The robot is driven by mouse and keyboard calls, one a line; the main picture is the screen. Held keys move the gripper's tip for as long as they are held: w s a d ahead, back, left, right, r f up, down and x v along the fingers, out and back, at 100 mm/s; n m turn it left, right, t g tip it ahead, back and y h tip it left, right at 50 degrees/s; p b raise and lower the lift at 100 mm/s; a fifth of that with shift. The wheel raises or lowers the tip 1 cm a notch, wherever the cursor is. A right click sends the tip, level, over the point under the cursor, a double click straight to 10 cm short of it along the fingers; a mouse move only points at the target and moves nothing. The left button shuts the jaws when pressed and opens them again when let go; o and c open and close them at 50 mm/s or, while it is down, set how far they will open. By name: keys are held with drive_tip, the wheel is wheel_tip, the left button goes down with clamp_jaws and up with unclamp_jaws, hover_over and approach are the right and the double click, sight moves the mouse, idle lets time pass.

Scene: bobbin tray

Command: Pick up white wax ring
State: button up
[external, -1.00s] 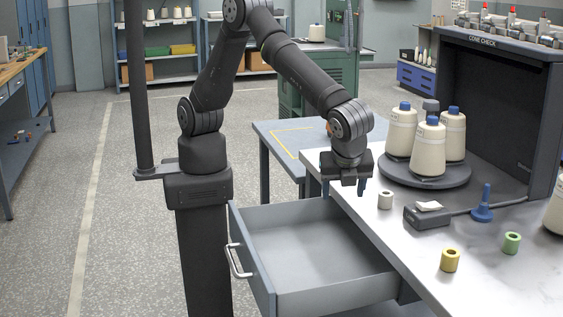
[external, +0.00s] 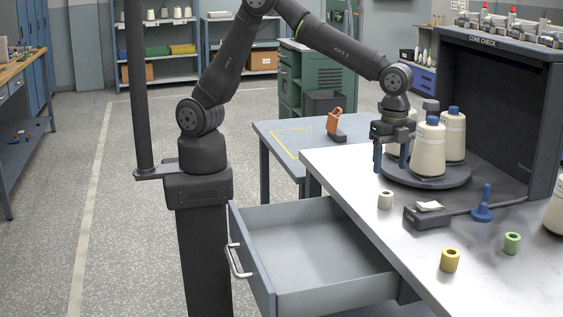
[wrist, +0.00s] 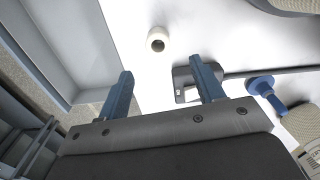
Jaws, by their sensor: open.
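The white wax ring (external: 385,200) stands on the grey metal table top, in front of the cone turntable and left of the small grey device. In the wrist view the white wax ring (wrist: 159,34) is at the top middle, its hole showing dark. My gripper (external: 391,164) is open and empty, with blue fingers pointing down. In the external view it appears above the ring in the picture, overlapping the turntable's left edge and partly hiding a cone. In the wrist view my gripper (wrist: 162,76) has its fingers apart, with the ring beyond their tips.
The turntable (external: 425,180) bears several cream cones. A grey device (external: 427,217) with a cable and a blue spindle (external: 483,205) stand to the right. A yellow ring (external: 450,261) and a green ring (external: 512,243) stand nearer. An open drawer (external: 262,262) juts out left.

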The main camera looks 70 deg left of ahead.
sight(386, 194)
wheel_tip(386, 194, down, 10)
drive_tip(key=shift+s+a+r, duration=0.1)
drive_tip(key=shift+s+a, duration=0.05)
drive_tip(key=c, duration=1)
drive_tip(key=shift+c, duration=0.2)
